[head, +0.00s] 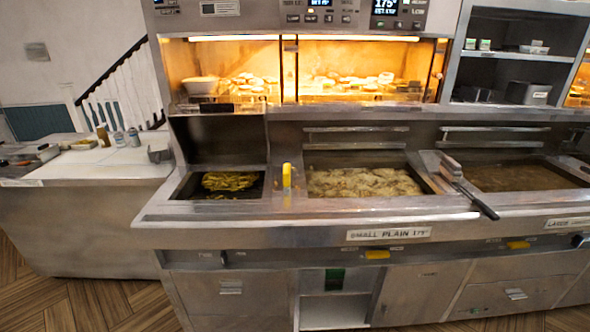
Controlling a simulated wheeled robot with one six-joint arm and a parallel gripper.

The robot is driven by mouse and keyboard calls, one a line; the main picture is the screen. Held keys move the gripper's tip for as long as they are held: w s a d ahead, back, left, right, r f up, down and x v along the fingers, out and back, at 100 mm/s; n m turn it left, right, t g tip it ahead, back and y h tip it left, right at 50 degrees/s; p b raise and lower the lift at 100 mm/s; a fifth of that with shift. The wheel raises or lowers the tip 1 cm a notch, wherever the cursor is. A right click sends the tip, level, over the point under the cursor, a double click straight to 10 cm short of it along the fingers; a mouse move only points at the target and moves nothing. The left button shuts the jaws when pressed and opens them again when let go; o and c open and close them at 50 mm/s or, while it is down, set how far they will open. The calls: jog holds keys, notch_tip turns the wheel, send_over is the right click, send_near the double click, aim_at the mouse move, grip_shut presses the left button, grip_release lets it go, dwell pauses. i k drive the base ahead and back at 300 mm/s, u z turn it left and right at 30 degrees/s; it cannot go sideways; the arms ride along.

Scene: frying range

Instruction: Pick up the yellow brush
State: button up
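A yellow upright object, which looks like the yellow brush (286,178), stands on the steel range top between the chip well and the left fryer pan. Its upper part is bright yellow; its lower end is paler and too small to make out clearly. My gripper is not in this view, and nothing is seen touching the brush.
The chip well (262,184) is left of the brush; the left frying pan (365,182) with bubbling food is right of it. A dark-handled metal tool (465,186) lies between the pans. A lit warming cabinet (300,101) stands behind. The left counter (85,166) has bare space.

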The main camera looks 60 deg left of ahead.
aim_at(286, 172)
jog(key=u, duration=0.4)
jog(key=i, duration=1.2)
jog(key=u, duration=1.75)
jog(key=i, duration=1)
jog(key=u, duration=0.95)
